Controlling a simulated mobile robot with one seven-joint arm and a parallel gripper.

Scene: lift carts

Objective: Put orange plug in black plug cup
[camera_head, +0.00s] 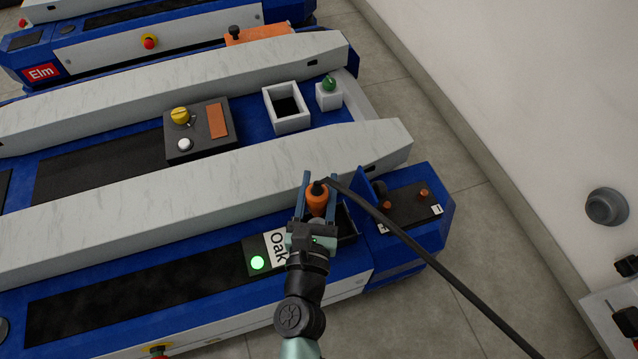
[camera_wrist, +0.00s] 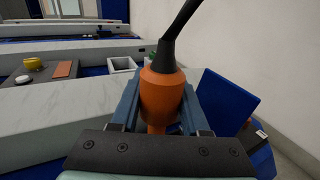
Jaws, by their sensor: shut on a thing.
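The orange plug (camera_head: 317,200) has a black neck, and a black cable runs from it to the lower right. My gripper (camera_head: 319,190) is shut on the plug, with blue fingers on either side of it. The plug also shows upright between the fingers in the wrist view (camera_wrist: 161,92). It is over the end of the nearest blue cart, by a dark recess (camera_head: 347,222); its lower end is hidden, so I cannot tell whether it touches the cart. A dark round cup (camera_head: 605,207) is on the wall at the right, apart from the plug; it looks like the black plug cup.
The cart's end panel (camera_head: 405,204) has small orange knobs. A white box with black fittings (camera_head: 615,320) stands at the lower right. Floor (camera_head: 500,255) lies between cart and wall, crossed by the cable.

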